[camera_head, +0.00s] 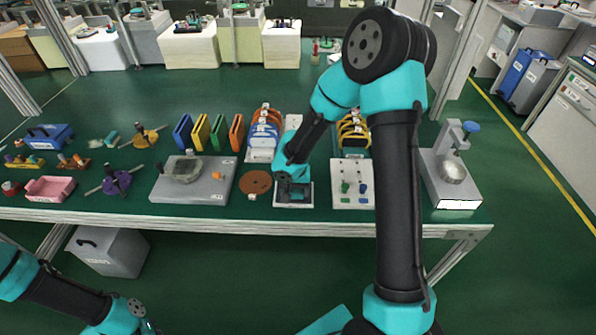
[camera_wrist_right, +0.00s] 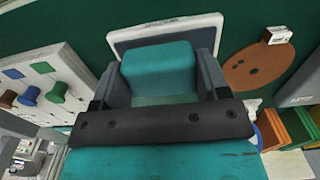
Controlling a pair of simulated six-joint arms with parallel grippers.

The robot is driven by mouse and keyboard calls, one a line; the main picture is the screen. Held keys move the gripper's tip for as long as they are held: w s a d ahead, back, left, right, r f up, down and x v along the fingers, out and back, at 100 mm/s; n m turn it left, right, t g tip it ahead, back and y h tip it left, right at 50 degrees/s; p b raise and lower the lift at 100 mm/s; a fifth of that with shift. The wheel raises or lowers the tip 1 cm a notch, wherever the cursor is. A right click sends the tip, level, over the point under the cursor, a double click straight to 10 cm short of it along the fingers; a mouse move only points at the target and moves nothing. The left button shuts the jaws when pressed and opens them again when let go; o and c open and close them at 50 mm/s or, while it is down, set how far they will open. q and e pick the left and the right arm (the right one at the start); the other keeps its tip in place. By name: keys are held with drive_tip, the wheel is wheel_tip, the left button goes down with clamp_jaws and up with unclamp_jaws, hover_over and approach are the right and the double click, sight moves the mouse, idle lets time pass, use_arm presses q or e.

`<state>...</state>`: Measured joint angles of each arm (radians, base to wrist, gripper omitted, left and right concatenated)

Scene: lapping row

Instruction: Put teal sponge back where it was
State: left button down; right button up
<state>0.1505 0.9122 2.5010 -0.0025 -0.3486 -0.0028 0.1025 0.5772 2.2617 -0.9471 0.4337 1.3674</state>
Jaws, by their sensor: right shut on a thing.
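The teal sponge (camera_wrist_right: 158,66) is a block between the two fingers of my right gripper in the right wrist view. My right gripper (camera_head: 293,190) is shut on it, just over or at a white-rimmed dark tray (camera_head: 280,203) near the front edge of the table. The tray also shows in the right wrist view (camera_wrist_right: 203,28), behind the sponge. I cannot tell whether the sponge touches the tray. My left gripper (camera_head: 149,327) shows only in part at the bottom edge, in front of the table and apart from the objects.
A brown disc (camera_head: 255,182) lies left of the tray, and a white board with coloured pegs (camera_head: 352,202) stands right. Behind are upright coloured plates (camera_head: 201,133) and a rack of blue and orange rings (camera_head: 262,155). A grey plate (camera_head: 215,190) lies further left.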

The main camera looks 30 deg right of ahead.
drive_tip(key=w+d, duration=0.2)
drive_tip(key=w, duration=0.2)
drive_tip(key=w+d+f, duration=0.1)
drive_tip(key=w+d, duration=0.2)
drive_tip(key=w, duration=0.1)
drive_tip(key=w+d, duration=0.3)
drive_tip(key=w, duration=0.2)
drive_tip(key=shift+f, duration=0.2)
drive_tip(key=shift+w, duration=0.1)
drive_tip(key=shift+w+d, duration=0.2)
drive_tip(key=shift+f, duration=1.8)
drive_tip(key=shift+f, duration=0.15)
drive_tip(key=o, duration=0.8)
drive_tip(key=shift+o, duration=0.2)
wheel_tip(320, 180, up, 12)
